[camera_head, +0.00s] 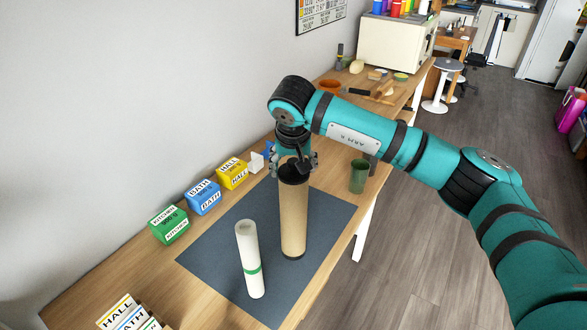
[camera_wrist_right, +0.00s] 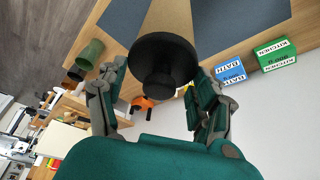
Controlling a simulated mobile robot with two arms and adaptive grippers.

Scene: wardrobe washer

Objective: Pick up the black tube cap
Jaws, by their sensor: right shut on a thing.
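The black tube cap (camera_head: 293,172) is at the top of an upright tan cardboard tube (camera_head: 293,222) on the dark mat (camera_head: 222,247). In the right wrist view the cap (camera_wrist_right: 163,62) shows as a round black disc with a knob facing the camera, and the tan tube (camera_wrist_right: 168,17) lies beyond it. My right gripper (camera_head: 294,160) is above the tube, its fingers on either side of the cap, shut on it. I cannot tell whether the cap is seated or slightly raised. My left gripper is not in view.
A green cup (camera_head: 359,176) stands to the right. Green, blue and yellow label boxes (camera_head: 203,197) line the wall side. More labelled items (camera_head: 128,315) are at the front left.

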